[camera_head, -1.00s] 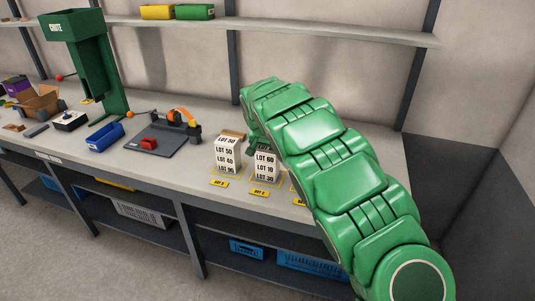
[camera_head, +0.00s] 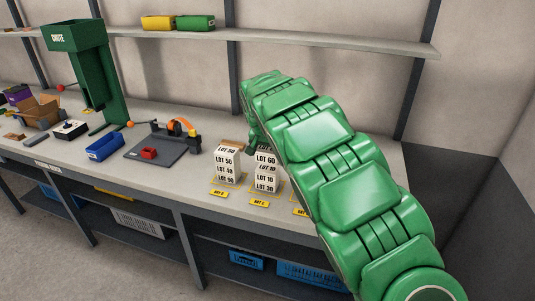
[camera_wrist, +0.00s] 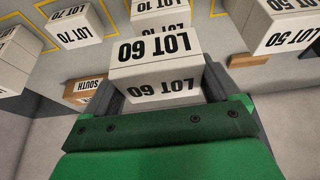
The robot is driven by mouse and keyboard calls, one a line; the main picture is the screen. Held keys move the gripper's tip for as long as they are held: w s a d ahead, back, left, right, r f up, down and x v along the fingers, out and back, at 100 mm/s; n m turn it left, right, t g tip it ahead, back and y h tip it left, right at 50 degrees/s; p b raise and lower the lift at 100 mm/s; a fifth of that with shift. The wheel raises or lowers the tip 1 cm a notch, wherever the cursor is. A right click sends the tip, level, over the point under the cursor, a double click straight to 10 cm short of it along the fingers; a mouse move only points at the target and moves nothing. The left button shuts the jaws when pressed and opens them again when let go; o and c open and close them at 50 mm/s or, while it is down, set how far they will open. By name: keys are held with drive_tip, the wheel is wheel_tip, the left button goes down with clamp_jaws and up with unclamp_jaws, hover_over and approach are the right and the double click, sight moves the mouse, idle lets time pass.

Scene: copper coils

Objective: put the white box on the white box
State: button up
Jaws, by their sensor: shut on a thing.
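My gripper (camera_wrist: 158,84) is shut on a white LOT 60 box (camera_wrist: 155,62), with one finger on each side of it. In the head view the held box (camera_head: 266,158) hangs just above a white LOT 10 box (camera_head: 266,179), which rests on a LOT 30 box (camera_head: 265,188). A slanted label shows between the held box and the stack. To its left is another white stack, with a LOT 50 box (camera_head: 227,159) on top of LOT 40 and LOT 90. My arm hides most of the gripper in the head view.
In the wrist view a LOT 70 box (camera_wrist: 75,22) stands left and a brown SOUTH box (camera_wrist: 82,92) lower left. A blue bin (camera_head: 104,143) and a green chute (camera_head: 92,75) stand further left.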

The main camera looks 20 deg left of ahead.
sight(271, 151)
drive_tip(key=s+r, duration=0.1)
drive_tip(key=s+d+r, duration=0.1)
drive_tip(key=s+r, duration=0.1)
drive_tip(key=r, duration=0.1)
drive_tip(key=shift+d, duration=0.3)
drive_tip(key=s+d+r, duration=0.4)
drive_tip(key=s, duration=0.4)
drive_tip(key=d+f, duration=0.2)
drive_tip(key=d, duration=0.5)
drive_tip(key=d+f, duration=0.3)
drive_tip(key=d, duration=0.4)
drive_tip(key=w+a+f, duration=0.1)
drive_tip(key=w+f, duration=0.1)
drive_tip(key=w, duration=0.1)
drive_tip(key=w+a+f, duration=0.1)
drive_tip(key=w+f, duration=0.2)
drive_tip(key=w, duration=0.1)
drive_tip(key=w+a+f, duration=0.2)
drive_tip(key=w+f, duration=0.1)
drive_tip(key=w, duration=0.1)
drive_tip(key=shift+w, duration=0.1)
drive_tip(key=shift+w+a+f, duration=0.2)
drive_tip(key=shift+w+f, duration=0.45)
drive_tip(key=shift+f, duration=1.65)
drive_tip(key=shift+f, duration=0.15)
